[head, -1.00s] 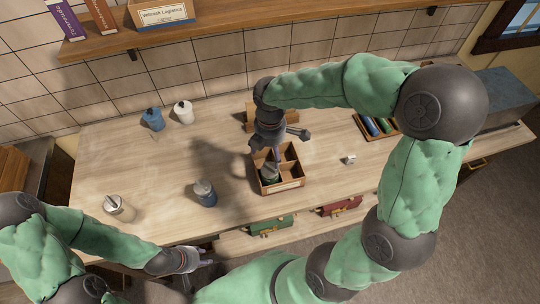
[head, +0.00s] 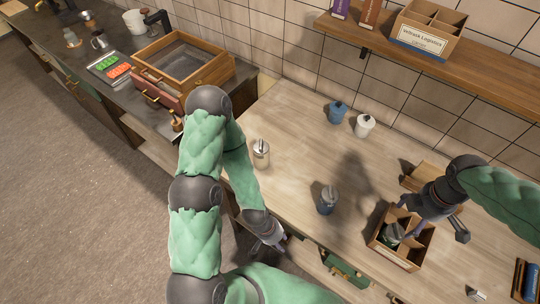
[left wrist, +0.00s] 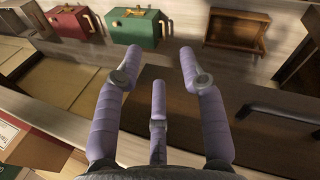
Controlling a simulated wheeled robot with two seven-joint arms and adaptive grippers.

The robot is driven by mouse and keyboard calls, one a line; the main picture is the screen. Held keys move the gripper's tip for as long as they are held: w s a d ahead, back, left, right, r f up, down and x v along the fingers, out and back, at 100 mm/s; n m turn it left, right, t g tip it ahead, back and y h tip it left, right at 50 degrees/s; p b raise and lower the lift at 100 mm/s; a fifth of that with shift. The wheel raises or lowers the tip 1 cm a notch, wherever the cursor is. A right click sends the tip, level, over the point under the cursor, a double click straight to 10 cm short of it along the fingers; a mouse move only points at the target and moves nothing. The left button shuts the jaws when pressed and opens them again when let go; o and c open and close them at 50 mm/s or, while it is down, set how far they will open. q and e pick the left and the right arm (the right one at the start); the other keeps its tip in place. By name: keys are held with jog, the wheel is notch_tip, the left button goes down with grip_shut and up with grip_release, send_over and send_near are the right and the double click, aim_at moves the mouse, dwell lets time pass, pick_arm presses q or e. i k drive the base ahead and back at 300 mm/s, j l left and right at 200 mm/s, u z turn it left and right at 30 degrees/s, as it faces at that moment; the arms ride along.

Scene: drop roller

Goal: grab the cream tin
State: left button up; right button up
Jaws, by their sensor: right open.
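A cream-coloured tin (head: 261,154) stands upright near the left end of the wooden table, with a dark bit showing on its top. A whiter tin (head: 364,126) stands at the back by the wall; which of them is the cream tin I cannot tell for certain. My left gripper (head: 280,242) is at the table's front edge, apart from both tins. In the left wrist view its purple fingers (left wrist: 157,75) are spread and empty, and no tin shows. My right gripper (head: 432,228) is open over the divided wooden box (head: 397,260), with its fingertips partly hidden.
A dark-topped container (head: 393,233) sits in the divided box. Red (left wrist: 73,22) and green (left wrist: 133,30) cases lie on the shelf below.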

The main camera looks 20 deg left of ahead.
aim_at(262, 162)
jog(key=j+u, duration=0.1)
jog(key=j, duration=0.25)
jog(key=i+j+u, duration=0.15)
jog(key=j, duration=0.25)
jog(key=i+j+u, duration=0.1)
jog(key=j, duration=0.25)
jog(key=i+j+u, duration=0.15)
jog(key=j, duration=0.2)
jog(key=j+u, duration=0.1)
jog(key=j, duration=0.25)
jog(key=i, duration=0.05)
